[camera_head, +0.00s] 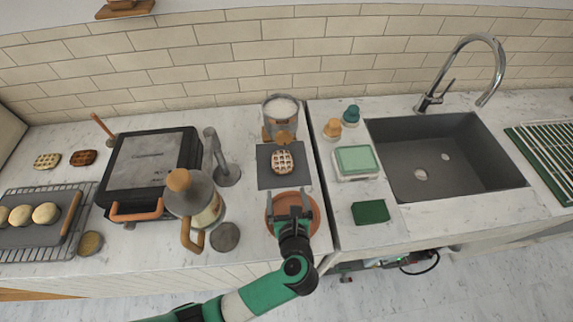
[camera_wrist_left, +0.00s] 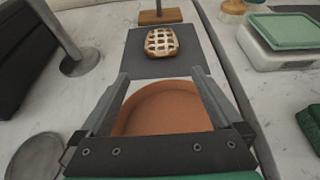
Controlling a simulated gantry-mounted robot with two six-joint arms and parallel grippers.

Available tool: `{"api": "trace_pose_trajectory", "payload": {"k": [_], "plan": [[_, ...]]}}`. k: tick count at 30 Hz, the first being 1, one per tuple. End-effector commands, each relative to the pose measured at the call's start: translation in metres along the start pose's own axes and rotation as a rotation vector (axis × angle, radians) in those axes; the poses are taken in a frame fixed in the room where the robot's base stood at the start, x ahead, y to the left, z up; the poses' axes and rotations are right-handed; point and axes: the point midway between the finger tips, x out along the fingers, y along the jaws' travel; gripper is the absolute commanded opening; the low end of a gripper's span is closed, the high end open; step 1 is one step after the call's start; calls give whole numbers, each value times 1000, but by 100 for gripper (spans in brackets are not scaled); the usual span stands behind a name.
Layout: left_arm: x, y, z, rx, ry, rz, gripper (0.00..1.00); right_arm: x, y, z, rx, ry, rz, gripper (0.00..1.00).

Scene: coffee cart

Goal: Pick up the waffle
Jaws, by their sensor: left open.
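One waffle (camera_head: 283,161), brown with a white lattice top, lies on a dark grey square mat (camera_head: 268,179) on the counter. It also shows near the top of the left wrist view (camera_wrist_left: 161,42), on the mat (camera_wrist_left: 147,66). My left gripper (camera_head: 291,197) is open and empty, with its fingers over a round terracotta plate (camera_head: 313,222). In the left wrist view its fingers (camera_wrist_left: 160,80) spread on both sides of the plate (camera_wrist_left: 165,108) and point toward the waffle, which is beyond the fingertips. Two more waffles, one pale (camera_head: 47,161) and one darker (camera_head: 83,157), lie at the far left.
A waffle iron (camera_head: 150,165), a French press (camera_head: 200,205) and a metal stand (camera_head: 228,175) are left of the mat. A canister (camera_head: 281,115) with a wooden scoop stands behind it. A sink (camera_head: 440,155), sponge tray (camera_head: 357,160) and green cloth (camera_head: 370,212) are right.

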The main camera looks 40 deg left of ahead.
Motion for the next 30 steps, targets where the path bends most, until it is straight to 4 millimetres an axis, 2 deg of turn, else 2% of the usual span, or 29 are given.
{"api": "trace_pose_trajectory", "payload": {"k": [9, 16, 24, 30], "plan": [[55, 0, 0, 0, -2, 3, 100, -12, 0, 11, 0, 0, 0, 50], [64, -1, 2, 0, -3, 0, 100, -13, 0, 12, 0, 0, 0, 50], [107, -3, 3, -1, -4, 1, 100, -27, 0, 25, 0, -1, 0, 50], [114, -4, 6, 0, -4, -3, 100, -27, 0, 25, 0, 0, 0, 50]]}}
